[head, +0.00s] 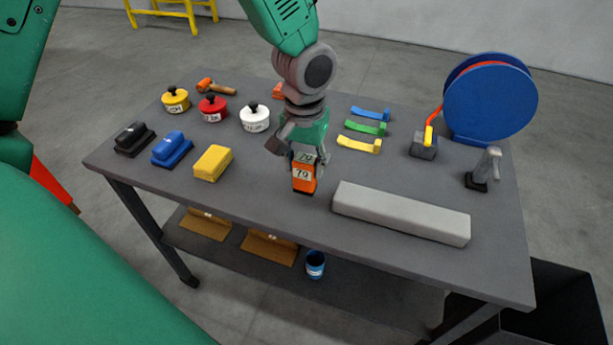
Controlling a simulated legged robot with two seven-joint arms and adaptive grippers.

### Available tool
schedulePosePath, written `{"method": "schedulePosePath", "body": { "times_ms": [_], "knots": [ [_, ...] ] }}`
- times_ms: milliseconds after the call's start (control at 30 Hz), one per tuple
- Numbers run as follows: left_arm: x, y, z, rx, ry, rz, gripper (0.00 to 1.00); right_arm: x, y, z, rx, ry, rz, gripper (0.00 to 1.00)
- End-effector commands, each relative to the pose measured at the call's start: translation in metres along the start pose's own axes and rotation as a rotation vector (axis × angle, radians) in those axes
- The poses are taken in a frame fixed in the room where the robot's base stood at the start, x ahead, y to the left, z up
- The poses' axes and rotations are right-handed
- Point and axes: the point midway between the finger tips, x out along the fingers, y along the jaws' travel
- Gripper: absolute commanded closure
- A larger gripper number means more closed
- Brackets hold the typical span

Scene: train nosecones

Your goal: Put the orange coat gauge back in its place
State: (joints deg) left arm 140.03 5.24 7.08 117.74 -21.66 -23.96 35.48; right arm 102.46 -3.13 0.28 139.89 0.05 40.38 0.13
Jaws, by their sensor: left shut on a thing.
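The orange coat gauge (303,184) is a small block with a white label. My left gripper (304,162) is shut on its upper part and points down over the middle of the grey table. The gauge's lower end is close to the table top; I cannot tell whether it touches. The gripper's fingers hide part of the gauge. My right gripper is not in view.
On the table (250,203), a long grey bar (400,213) lies right of the gauge and a yellow block (212,163) lies left. Coloured strips (361,145), a blue reel (490,98) and a white lidded pot (255,118) stand farther back. Bare table surrounds the gauge.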

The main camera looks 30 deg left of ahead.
Motion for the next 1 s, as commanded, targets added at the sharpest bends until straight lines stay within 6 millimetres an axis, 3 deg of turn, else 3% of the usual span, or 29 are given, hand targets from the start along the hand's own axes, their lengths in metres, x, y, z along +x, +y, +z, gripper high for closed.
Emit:
{"method": "schedulePosePath", "body": {
  "times_ms": [333,633,667,700,1000],
  "knots": [
    [0.038,-0.002,0.001,0.000,-0.001,0.000,0.99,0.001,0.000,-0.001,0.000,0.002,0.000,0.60],
    [0.041,-0.001,0.001,0.000,0.001,0.001,0.99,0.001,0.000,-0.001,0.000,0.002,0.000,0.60],
    [0.041,-0.001,0.001,0.000,0.001,0.001,0.54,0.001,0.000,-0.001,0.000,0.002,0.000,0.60],
    [0.041,-0.001,0.001,0.000,0.001,0.001,0.40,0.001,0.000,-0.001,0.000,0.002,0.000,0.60],
    [0.040,-0.001,0.001,0.000,0.001,0.001,0.40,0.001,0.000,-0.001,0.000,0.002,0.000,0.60]
  ]
}}
